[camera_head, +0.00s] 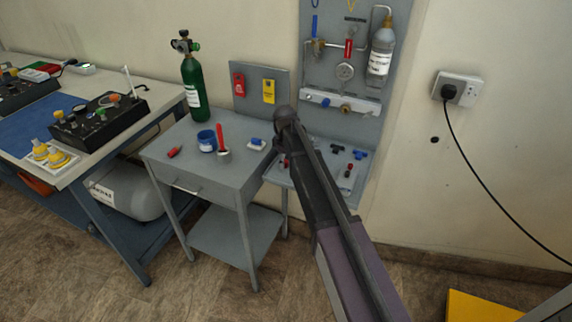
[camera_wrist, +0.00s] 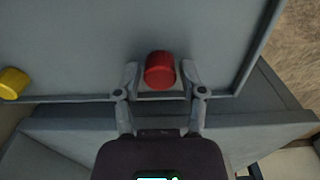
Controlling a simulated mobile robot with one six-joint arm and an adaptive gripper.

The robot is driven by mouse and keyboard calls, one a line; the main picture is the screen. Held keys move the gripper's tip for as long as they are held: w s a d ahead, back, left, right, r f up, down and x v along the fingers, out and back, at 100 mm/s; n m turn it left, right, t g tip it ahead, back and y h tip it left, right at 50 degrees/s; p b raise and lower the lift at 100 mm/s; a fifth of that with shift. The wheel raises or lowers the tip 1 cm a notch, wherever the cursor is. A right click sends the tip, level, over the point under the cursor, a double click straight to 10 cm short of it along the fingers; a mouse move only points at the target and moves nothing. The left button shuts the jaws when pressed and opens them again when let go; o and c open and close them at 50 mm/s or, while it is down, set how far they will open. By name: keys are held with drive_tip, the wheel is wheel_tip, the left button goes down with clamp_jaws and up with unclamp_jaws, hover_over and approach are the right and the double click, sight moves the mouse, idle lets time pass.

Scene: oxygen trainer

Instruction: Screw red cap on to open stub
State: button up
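In the wrist view a red cap (camera_wrist: 160,70) lies on a grey surface (camera_wrist: 75,45), close to its raised edge. My gripper (camera_wrist: 161,78) is open, with one finger on each side of the cap. A narrow gap shows on both sides, so the fingers seem not to touch it. In the head view my arm reaches toward the grey wall panel (camera_head: 292,78) and hides my fingertips. A silver manifold (camera_head: 365,106) on the panel carries a blue cap (camera_head: 326,102) and a brass fitting (camera_head: 346,108), which may be the open stub.
A yellow cap (camera_wrist: 12,83) lies left in the wrist view. A grey side table (camera_head: 225,187) holds a green cylinder (camera_head: 195,83), a blue pot (camera_head: 207,142) and small tools. Several blue and red parts lie on the panel's lower shelf (camera_head: 330,182). A cable (camera_head: 490,195) hangs at right.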

sight(285, 161)
clamp_jaws()
drive_tip(key=shift+r, duration=0.1)
drive_tip(key=shift+r+p, duration=1.9)
drive_tip(key=shift+p, duration=0.15)
drive_tip(key=shift+w, duration=0.1)
